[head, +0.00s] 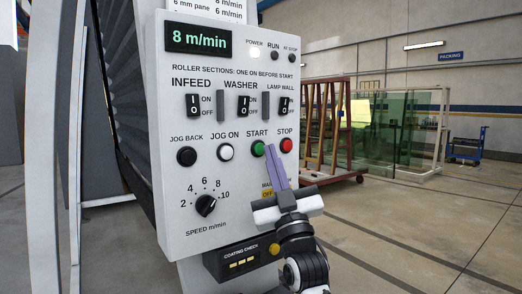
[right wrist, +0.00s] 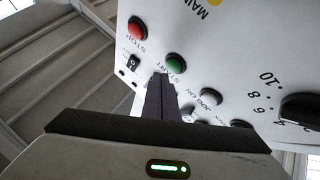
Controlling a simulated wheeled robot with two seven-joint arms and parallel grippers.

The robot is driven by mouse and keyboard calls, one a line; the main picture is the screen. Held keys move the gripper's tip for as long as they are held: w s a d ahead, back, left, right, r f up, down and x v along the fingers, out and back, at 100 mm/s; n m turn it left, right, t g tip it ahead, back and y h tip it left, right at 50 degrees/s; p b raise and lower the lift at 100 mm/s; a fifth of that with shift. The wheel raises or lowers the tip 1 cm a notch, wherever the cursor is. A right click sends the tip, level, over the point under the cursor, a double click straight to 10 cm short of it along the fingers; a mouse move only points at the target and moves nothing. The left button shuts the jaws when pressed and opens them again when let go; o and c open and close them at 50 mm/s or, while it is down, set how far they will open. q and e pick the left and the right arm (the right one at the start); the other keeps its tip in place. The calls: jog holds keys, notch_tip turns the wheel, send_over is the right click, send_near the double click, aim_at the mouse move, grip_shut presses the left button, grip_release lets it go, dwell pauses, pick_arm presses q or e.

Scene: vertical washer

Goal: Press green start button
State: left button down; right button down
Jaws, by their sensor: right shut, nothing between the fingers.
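The green start button (head: 258,148) sits on the white control panel (head: 175,225), between the white jog on button (head: 225,152) and the red stop button (head: 286,145). My right gripper (head: 269,148) is shut and empty, its purple fingers pointing up at the panel. In the head view the fingertips lie between the green and red buttons, close to the green one's right edge. In the right wrist view the green button (right wrist: 175,63) shows just beyond the fingertips (right wrist: 160,78); I cannot tell whether they touch. The left gripper is not in view.
Three rocker switches (head: 243,105) lie above the buttons, and a black speed knob (head: 206,205) below. The display (head: 198,40) reads 8 m/min. A yellow button (head: 274,249) is on the lower box. A glass rack (head: 330,130) stands behind at right.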

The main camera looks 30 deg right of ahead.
jog(key=shift+w, duration=0.15)
dwell(0.7)
jog(key=shift+w, duration=0.3)
jog(key=shift+w, duration=0.5)
dwell(0.8)
jog(key=shift+s, duration=0.1)
jog(key=shift+s+p, duration=0.4)
jog(key=shift+s, duration=0.45)
